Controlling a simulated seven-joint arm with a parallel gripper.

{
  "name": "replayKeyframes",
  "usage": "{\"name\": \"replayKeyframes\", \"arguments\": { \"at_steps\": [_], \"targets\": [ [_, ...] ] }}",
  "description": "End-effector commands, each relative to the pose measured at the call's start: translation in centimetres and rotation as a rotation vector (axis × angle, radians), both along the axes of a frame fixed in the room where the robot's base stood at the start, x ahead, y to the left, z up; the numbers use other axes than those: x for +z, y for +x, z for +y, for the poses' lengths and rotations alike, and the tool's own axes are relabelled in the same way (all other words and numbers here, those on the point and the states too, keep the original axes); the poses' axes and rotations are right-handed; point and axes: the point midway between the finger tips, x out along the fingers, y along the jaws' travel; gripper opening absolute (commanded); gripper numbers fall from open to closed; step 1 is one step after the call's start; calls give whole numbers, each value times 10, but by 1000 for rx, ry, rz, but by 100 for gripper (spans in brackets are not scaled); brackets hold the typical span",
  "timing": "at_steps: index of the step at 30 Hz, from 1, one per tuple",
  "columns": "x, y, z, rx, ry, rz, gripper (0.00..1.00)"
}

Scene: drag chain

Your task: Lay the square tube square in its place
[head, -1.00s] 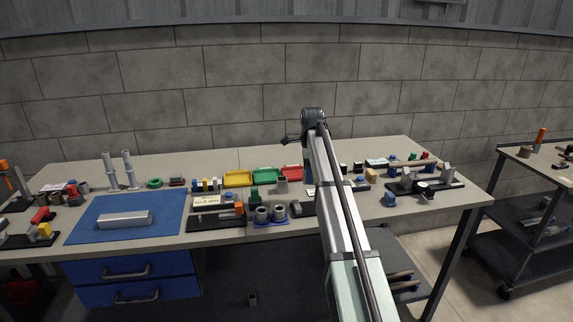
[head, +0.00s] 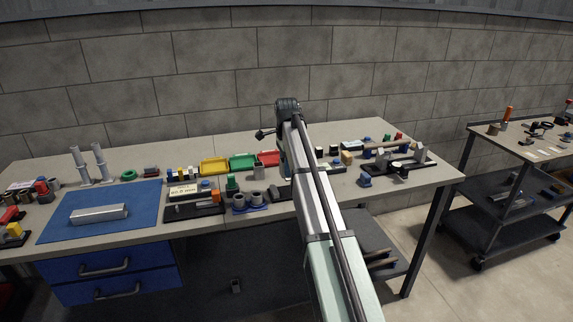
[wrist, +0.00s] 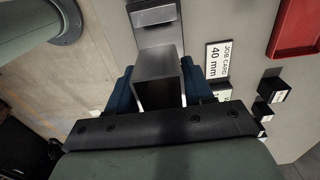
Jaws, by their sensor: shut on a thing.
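In the wrist view, a grey hollow square tube (wrist: 157,72) sits between the two blue fingers of my gripper (wrist: 158,88), which is shut on it. Its open square end faces the camera. A grey block with a dark slot (wrist: 154,15) lies just beyond the tube's far end; I cannot tell whether they touch. In the head view my arm reaches over the bench and hides the held tube. A separate silver bar (head: 98,213) lies on the blue mat (head: 60,229) at the left.
A white job card marked 40 mm (wrist: 217,60), small black blocks (wrist: 270,88) and a red tray (wrist: 298,30) are right of the tube. In the head view, yellow (head: 214,165) and green trays (head: 242,161) and several fixtures crowd the bench. A cart (head: 515,150) stands right.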

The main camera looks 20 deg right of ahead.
Motion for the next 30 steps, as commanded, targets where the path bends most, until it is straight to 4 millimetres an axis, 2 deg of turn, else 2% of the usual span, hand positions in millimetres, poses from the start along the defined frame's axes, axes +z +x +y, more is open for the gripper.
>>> {"name": "replayKeyframes", "arguments": {
  "at_steps": [18,30],
  "targets": [
    [-42,0,0,0,0,0,13],
    [-47,0,0,0,0,0,13]
  ]
}}
